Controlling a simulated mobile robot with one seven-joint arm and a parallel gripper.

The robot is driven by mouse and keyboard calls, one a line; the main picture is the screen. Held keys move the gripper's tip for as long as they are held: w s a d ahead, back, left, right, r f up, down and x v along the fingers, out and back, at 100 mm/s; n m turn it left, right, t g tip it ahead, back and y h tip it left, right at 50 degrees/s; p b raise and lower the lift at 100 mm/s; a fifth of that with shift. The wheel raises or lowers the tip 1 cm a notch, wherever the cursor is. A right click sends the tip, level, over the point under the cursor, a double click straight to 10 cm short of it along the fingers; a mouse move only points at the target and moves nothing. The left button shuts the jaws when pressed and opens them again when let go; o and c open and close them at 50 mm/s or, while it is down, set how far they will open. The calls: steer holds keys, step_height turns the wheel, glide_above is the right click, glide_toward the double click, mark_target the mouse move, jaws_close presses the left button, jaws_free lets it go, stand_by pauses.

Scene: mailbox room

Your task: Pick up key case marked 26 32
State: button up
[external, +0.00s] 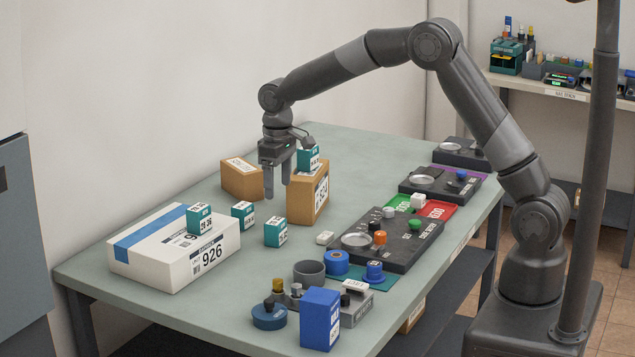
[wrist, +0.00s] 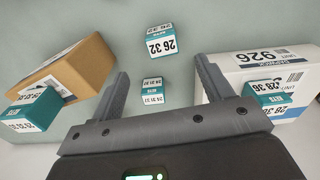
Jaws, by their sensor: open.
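The teal and white key case marked 26 32 (wrist: 160,40) lies at the top middle of the wrist view, beyond my fingertips. In the external view it appears to be the case (external: 276,232) on the table, in front of my gripper. My gripper (external: 277,190) points down above the table, open and empty; its fingers also show in the wrist view (wrist: 163,72). A second teal case (wrist: 152,91) shows between the fingers, below them; it appears to be the one (external: 243,214) near the white box.
A white 926 parcel (external: 150,262) carries a teal case (external: 199,219) marked 28 36. A brown box (external: 300,205) right of my gripper carries another teal case (external: 308,157). A second brown box (external: 241,180) stands behind. A blue box (external: 320,318) and control panel (external: 400,252) stand farther right.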

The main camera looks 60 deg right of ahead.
mark_target(275, 221)
steer(key=shift+w+f, duration=0.25)
steer(key=shift+f, duration=0.25)
steer(key=shift+w+f, duration=0.25)
steer(key=shift+f, duration=0.2)
step_height(275, 221, down, 11)
steer(key=shift+s+a+r, duration=0.1)
steer(key=shift+a+r, duration=0.05)
steer(key=shift+c, duration=0.5)
steer(key=c, duration=1)
steer(key=shift+r, duration=0.1)
